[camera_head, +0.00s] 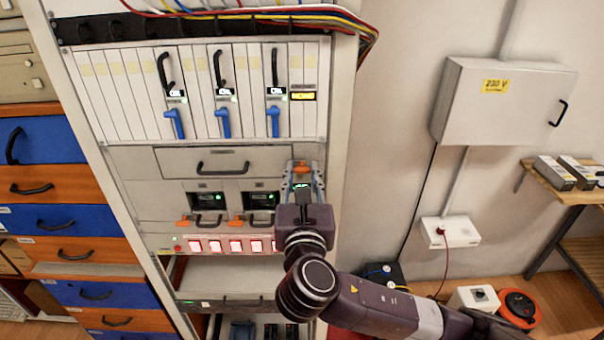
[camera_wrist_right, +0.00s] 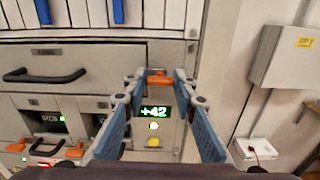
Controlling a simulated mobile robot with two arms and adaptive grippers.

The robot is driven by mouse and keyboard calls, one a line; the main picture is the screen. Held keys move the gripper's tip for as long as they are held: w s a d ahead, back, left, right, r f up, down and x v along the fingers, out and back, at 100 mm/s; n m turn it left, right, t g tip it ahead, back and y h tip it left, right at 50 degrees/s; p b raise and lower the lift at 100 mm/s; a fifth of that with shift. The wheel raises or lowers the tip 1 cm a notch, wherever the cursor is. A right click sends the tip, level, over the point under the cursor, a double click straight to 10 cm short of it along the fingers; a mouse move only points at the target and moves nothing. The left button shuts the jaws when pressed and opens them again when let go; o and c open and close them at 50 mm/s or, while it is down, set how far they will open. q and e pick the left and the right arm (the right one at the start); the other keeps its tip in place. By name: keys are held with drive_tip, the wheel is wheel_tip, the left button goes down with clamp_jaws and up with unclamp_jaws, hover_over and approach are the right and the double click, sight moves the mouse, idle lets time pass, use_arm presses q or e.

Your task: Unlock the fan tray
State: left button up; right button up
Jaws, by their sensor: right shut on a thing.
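A wide grey drawer front (camera_head: 180,163) with a black handle sits in the rack below the row of cards; it looks like the fan tray, but its small label is unreadable. It also shows at the left in the right wrist view (camera_wrist_right: 100,62). An orange latch (camera_head: 301,164) is on the panel at the drawer's right end, and it shows between the fingertips in the wrist view (camera_wrist_right: 158,79). My right gripper (camera_head: 301,172) is shut on this latch, its blue-padded fingers at either side. A green "+42" display (camera_wrist_right: 155,112) shows below the latch. My left gripper is not in view.
Cards with blue levers (camera_head: 222,122) stand above the drawer. Two modules with orange levers (camera_head: 236,221) and a row of lit red-white switches (camera_head: 235,246) lie below it. A 230 V wall box (camera_head: 480,110) hangs at the right. Blue and orange drawers (camera_head: 55,150) stand left.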

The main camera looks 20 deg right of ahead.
drive_tip(key=m, duration=0.4)
drive_tip(key=shift+f, duration=0.1)
drive_tip(key=m, duration=0.4)
drive_tip(key=m+b, duration=0.1)
drive_tip(key=m, duration=0.4)
drive_tip(key=shift+f, duration=0.1)
drive_tip(key=m+b, duration=0.1)
drive_tip(key=m, duration=0.3)
drive_tip(key=shift+m, duration=0.3)
idle(0.4)
drive_tip(key=o, duration=1.2)
drive_tip(key=shift+c, duration=0.2)
